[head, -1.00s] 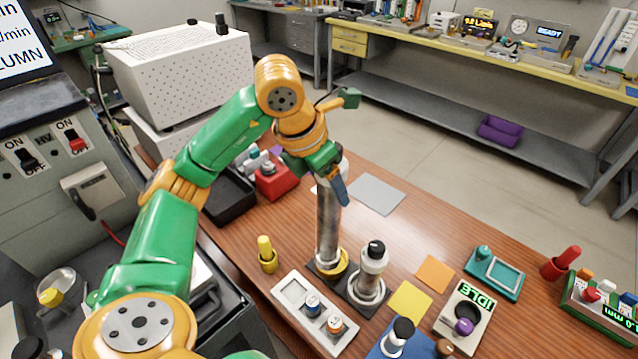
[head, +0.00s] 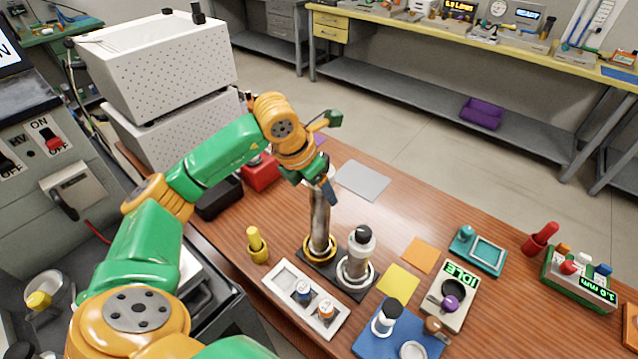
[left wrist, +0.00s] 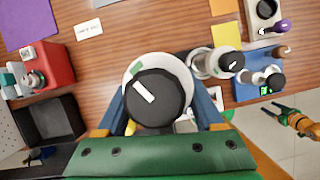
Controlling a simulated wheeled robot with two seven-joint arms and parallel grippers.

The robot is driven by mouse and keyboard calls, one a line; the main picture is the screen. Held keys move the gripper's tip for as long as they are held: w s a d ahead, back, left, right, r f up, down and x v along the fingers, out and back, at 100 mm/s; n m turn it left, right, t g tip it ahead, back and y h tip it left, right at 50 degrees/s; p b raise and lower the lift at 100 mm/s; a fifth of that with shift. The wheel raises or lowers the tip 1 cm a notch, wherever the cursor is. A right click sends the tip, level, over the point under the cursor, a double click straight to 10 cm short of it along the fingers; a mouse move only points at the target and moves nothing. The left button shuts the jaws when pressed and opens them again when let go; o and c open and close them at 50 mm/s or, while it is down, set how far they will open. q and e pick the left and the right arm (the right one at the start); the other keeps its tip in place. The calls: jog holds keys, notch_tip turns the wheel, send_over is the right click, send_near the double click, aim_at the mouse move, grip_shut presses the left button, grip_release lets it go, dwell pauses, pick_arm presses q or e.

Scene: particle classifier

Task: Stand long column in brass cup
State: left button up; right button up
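The long column (head: 320,220) is a grey metal tube with a white upper end. It stands about upright, its foot inside the brass cup (head: 307,254) on a dark base plate. My left gripper (head: 325,188) is at the column's upper end. In the left wrist view the column's dark cap (left wrist: 157,98) with a white mark sits between the two blue fingers, which appear closed on the white collar. The column's far side is hidden.
A shorter white column with a black cap (head: 360,240) stands in a silver cup right beside the brass cup. A white tray with vials (head: 278,275) lies in front. A yellow peg (head: 257,246) stands to the left. A grey mat (head: 362,180) lies clear behind.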

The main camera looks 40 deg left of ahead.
pick_arm(q)
jog(key=o, duration=0.3)
jog(key=shift+o, duration=0.5)
jog(key=shift+s+d+r, duration=0.1)
jog(key=shift+s, duration=0.1)
jog(key=shift+r, duration=0.1)
jog(key=shift+r, duration=0.35)
jog(key=v, duration=1.1)
jog(key=shift+s, duration=0.2)
